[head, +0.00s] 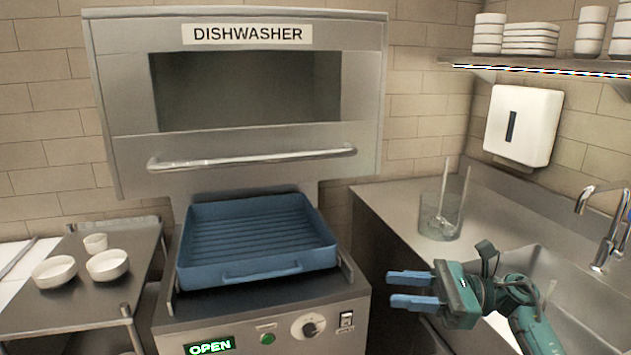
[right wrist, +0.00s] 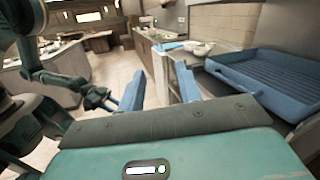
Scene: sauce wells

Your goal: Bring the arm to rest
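My right gripper (head: 390,288) is teal with two blue fingers. It is in the head view at lower right, in front of the sink counter and right of the dishwasher, fingers pointing left. The fingers are apart with nothing between them. The right wrist view also shows the two fingers spread (right wrist: 160,72) and empty. My left arm shows at the left of the right wrist view, with what looks like its dark gripper (right wrist: 98,98); it is too small to tell its opening. The left gripper is not in the head view.
The dishwasher (head: 235,150) has its hood up and a blue rack (head: 255,272) inside, empty. A metal cart (head: 130,255) with white bowls (head: 107,265) stands left. A glass container (head: 440,217) stands on the counter by the sink (head: 555,275). A shelf (head: 545,66) holds dishes.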

